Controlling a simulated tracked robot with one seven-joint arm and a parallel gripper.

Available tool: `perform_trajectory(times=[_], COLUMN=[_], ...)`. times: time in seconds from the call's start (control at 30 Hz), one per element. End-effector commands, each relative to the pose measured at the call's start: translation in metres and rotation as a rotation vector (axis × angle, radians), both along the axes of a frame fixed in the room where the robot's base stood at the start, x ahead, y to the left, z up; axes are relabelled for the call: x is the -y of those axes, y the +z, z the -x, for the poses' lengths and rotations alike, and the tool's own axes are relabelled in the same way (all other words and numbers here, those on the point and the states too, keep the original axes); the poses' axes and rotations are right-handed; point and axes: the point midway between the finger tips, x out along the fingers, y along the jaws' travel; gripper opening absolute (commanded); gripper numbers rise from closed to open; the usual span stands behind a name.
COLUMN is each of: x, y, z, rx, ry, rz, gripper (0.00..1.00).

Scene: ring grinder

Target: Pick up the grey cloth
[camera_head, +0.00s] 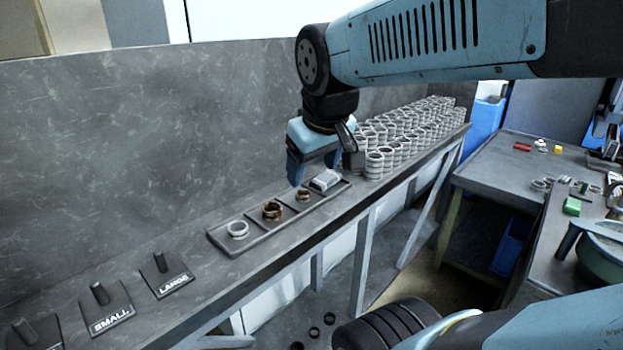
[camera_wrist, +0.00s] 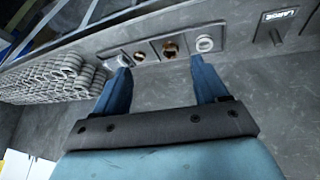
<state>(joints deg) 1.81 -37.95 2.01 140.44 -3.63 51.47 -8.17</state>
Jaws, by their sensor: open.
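The grey cloth (camera_head: 326,180) is a small, pale folded bundle in the right-end compartment of a dark tray (camera_head: 222,245) on the long bench. In the head view my gripper (camera_head: 322,167) hangs just above and behind that end of the tray, jaws apart and empty. In the wrist view the cloth (camera_wrist: 117,57) shows near the tip of the left finger, partly hidden by it. The gripper (camera_wrist: 160,64) spans the tray's middle in that view; the fingers do not visibly touch anything.
The tray also holds a grey ring (camera_head: 238,230), a brown ring (camera_head: 272,210) and a smaller brown ring (camera_head: 303,195). Stacked grey rings (camera_head: 375,165) stand close right of the cloth. A wall (camera_head: 150,130) rises behind the bench. Pegged SMALL (camera_head: 108,312) and LARGE (camera_head: 170,275) plates stand left.

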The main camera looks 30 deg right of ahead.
Motion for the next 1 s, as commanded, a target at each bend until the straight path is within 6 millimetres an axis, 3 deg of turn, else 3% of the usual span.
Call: perform_trajectory(times=[0.47,0.8,1.0], x=[0.057,0.104,0.127], y=[-0.010,-0.049,-0.076], z=[-0.132,-0.228,-0.270], rx=[-0.296,-0.534,-0.635], ry=[0.637,1.161,1.416], rz=[0.510,0.739,0.810], gripper=[0.76,0.76,0.76])
